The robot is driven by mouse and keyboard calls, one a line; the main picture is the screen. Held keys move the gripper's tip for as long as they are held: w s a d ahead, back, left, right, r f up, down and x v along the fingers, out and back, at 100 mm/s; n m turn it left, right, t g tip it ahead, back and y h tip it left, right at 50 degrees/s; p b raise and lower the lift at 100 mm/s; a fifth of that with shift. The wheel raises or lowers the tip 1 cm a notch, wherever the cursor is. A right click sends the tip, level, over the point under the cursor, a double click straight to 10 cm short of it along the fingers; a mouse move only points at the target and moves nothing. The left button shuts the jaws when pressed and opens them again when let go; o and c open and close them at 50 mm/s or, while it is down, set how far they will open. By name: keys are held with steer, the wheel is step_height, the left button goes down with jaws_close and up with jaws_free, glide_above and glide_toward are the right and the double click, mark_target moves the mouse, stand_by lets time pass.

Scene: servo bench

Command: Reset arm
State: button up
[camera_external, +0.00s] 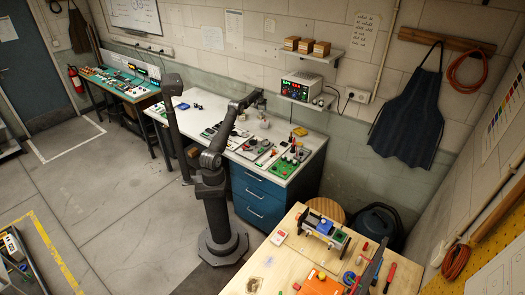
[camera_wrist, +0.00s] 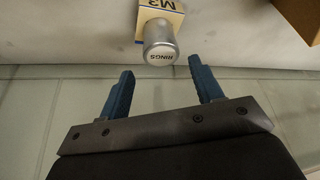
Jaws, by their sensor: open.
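My gripper (camera_wrist: 167,74) is open in the wrist view, with its two blue fingers well apart. Nothing is between the fingers. In the external view my arm is bent, reaching over the white bench (camera_external: 185,103), with its gripper end (camera_external: 263,118) above the rear part of the bench. The jaws are too small to make out there.
In the wrist view a silver can (camera_wrist: 160,45) marked RINGS stands beyond the fingertips, against a yellow and white box (camera_wrist: 172,10) marked M3. A brown box edge (camera_wrist: 300,15) shows at top right. Green boards (camera_external: 283,166) and small parts crowd the bench's near right.

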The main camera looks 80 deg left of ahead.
steer(key=w+d+r, duration=0.5)
steer(key=d+r, duration=0.2)
steer(key=d, duration=0.3)
steer(key=s+d+f, duration=0.2)
steer(key=s+d, duration=0.4)
steer(key=d, duration=0.2)
steer(key=s+d+f, duration=0.2)
steer(key=s+d, duration=0.4)
steer(key=d, duration=0.1)
steer(key=shift+m, duration=0.4)
steer(key=shift+s+a+f, duration=0.5)
steer(key=shift+s+a, duration=0.1)
steer(key=shift+a, duration=0.25)
steer(key=shift+s+a+f, duration=0.5)
steer(key=shift+s+a, duration=0.05)
steer(key=shift+a, duration=0.3)
steer(key=shift+w+d, duration=0.1)
steer(key=w+d+r, duration=0.2)
steer(key=d+r, duration=0.1)
steer(key=d, duration=0.1)
steer(key=w+a+r, duration=0.1)
steer(key=w+a, duration=0.6)
steer(key=a, duration=0.3)
steer(key=shift+w+r, duration=0.25)
steer(key=shift+r, duration=0.1)
steer(key=shift+s, duration=0.1)
